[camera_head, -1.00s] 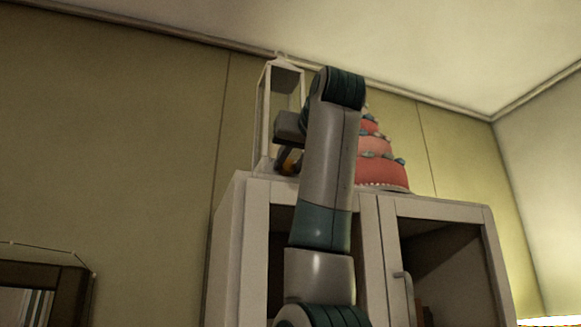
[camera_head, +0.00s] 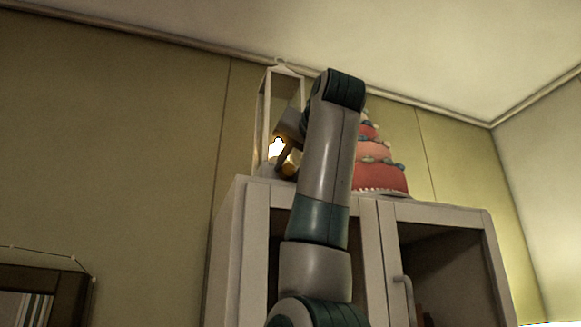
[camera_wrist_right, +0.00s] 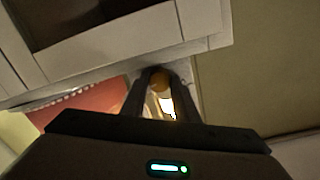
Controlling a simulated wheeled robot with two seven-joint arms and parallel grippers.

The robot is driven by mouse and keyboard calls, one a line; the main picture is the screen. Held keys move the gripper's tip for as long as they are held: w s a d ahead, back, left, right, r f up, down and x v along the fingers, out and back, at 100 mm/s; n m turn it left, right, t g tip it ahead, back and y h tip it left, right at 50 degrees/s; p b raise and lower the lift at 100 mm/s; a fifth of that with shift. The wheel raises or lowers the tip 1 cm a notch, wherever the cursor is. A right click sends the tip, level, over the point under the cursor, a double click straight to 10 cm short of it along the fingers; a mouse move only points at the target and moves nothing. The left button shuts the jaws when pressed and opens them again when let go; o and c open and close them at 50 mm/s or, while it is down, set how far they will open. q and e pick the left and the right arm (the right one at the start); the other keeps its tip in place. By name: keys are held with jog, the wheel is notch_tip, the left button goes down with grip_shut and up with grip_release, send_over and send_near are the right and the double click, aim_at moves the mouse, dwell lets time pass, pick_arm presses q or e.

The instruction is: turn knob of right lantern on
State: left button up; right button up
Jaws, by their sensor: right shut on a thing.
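The white-framed lantern (camera_head: 284,70) stands on top of the cabinet, left of my right arm in the head view. A bright glow (camera_head: 278,148) shows low inside it. Its round golden knob (camera_wrist_right: 160,82) is between my right fingertips in the right wrist view, with the lit part of the lantern right behind it. My right gripper (camera_wrist_right: 160,76) is shut on the knob. In the head view, my right gripper (camera_head: 286,158) is partly hidden by my arm, which also covers the lantern's right side. My left gripper is out of view.
A pink tiered cake (camera_head: 380,178) stands on the cabinet right of my arm. The white cabinet (camera_head: 228,250) has glass doors and a handle (camera_head: 404,288). A dark framed object (camera_head: 62,285) is at the lower left. The wall left of the lantern is clear.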

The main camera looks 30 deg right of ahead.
jog(key=o, duration=0.8)
jog(key=shift+s, duration=0.15)
jog(key=shift+s+a+f+b, duration=0.1)
jog(key=shift+s+a+b, duration=0.05)
jog(key=shift+s+b, duration=0.35)
jog(key=shift+r+b+v, duration=0.2)
jog(key=shift+b+v, duration=2.9)
jog(key=shift+v, duration=4.95)
